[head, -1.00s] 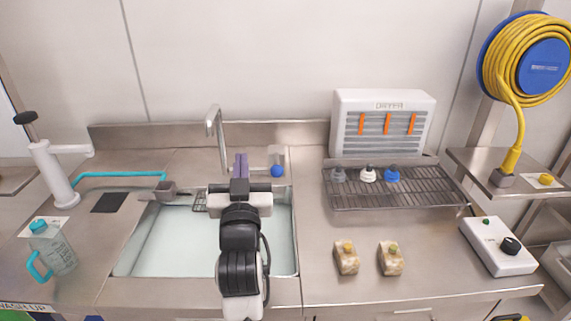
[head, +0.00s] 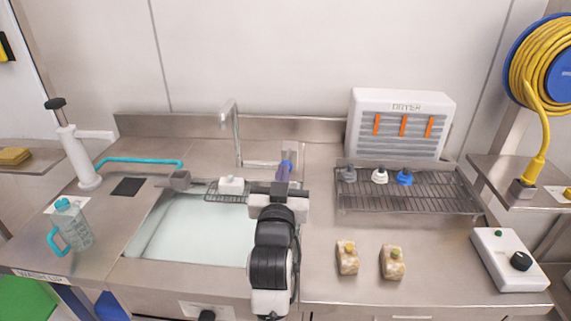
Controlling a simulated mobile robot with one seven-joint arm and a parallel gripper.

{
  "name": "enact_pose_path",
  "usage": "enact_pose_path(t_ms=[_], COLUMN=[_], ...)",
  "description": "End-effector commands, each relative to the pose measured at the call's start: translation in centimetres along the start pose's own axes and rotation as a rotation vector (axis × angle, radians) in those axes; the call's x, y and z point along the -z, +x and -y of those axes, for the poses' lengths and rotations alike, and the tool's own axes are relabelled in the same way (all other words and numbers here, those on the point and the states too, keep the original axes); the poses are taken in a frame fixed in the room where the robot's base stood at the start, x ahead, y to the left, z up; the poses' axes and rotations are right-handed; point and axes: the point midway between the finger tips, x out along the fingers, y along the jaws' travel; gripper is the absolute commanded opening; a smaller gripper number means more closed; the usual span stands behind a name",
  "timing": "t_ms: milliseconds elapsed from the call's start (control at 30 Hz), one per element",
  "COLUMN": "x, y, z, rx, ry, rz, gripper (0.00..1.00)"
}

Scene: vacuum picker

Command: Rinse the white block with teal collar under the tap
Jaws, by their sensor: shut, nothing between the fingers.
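A white block (head: 231,186) with a small knob on top sits on the wire grid (head: 212,196) at the back of the sink, below the tap (head: 237,130). Its collar colour is too small to make out. My gripper (head: 284,170) is to the right of the block, apart from it, at the sink's back right corner. I cannot tell whether water runs from the tap.
Two dirty beige blocks (head: 347,258) (head: 393,262) stand on the right counter. A wire rack (head: 430,200) with several small capped pieces stands before the dryer (head: 400,122). A jug (head: 73,224) and white pump (head: 82,160) stand left. A control box (head: 507,258) is far right.

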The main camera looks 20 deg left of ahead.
Motion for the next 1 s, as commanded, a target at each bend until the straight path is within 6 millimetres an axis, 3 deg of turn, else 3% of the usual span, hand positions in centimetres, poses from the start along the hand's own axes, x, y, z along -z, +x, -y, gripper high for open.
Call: enact_pose_path(t_ms=[167,567,600,733,1000], x=[0.3,0.4,-0.8,-2.4,-3.8], y=[2.0,10.4,9.7,9.0,8.5], z=[0.0,0.0,0.1,0.0,0.0], rx=[0.000,0.000,0.001,0.001,0.000], ry=[0.002,0.003,-0.002,-0.003,0.000], rz=[0.001,0.002,0.005,0.004,0.000], gripper=[0.00,0.00,0.00,0.00,0.00])
